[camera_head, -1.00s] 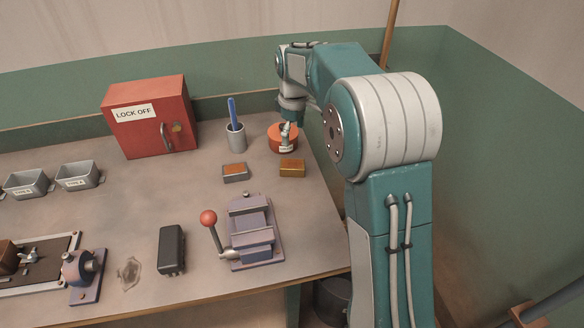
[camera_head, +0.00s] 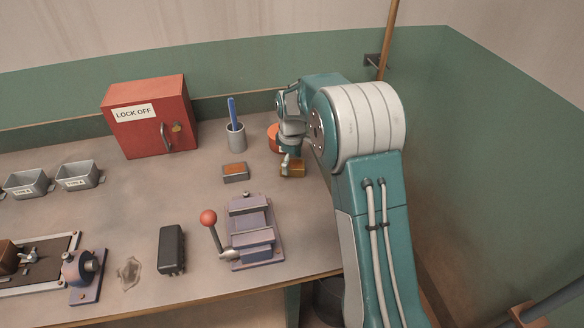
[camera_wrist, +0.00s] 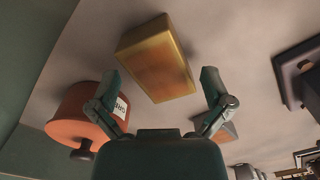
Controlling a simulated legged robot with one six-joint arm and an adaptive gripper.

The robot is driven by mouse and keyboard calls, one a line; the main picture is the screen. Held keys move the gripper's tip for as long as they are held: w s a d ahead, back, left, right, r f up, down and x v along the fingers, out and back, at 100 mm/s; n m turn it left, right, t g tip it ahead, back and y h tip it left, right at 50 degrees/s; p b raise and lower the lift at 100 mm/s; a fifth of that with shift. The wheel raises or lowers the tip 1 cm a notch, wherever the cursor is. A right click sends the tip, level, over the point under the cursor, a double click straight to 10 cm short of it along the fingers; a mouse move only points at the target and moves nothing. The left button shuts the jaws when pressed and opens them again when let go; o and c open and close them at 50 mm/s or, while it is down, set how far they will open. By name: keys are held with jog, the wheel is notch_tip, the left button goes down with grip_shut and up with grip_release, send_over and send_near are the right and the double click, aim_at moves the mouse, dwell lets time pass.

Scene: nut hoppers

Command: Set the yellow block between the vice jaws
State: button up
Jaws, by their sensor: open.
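The yellow block (camera_head: 293,169) lies on the bench, behind and right of the vice, partly hidden by my gripper in the head view. In the wrist view the block (camera_wrist: 156,58) lies ahead of and between the fingertips, with an orange-brown face showing. My gripper (camera_head: 287,163) is open and empty beside the block; its two spread fingers (camera_wrist: 162,84) show in the wrist view. The vice (camera_head: 252,232) stands near the bench's front edge, with a red-knobbed lever on its left.
An orange round container (camera_head: 273,137) stands just behind my gripper. A grey block with an orange top (camera_head: 235,172) lies left of the yellow block. A cup with a blue handle (camera_head: 236,138) and a red lock-off box (camera_head: 149,116) stand behind. A black box (camera_head: 171,250) lies left of the vice.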

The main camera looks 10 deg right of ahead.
jog(key=shift+f, duration=0.15)
jog(key=c, duration=1.3)
jog(key=shift+o, duration=0.2)
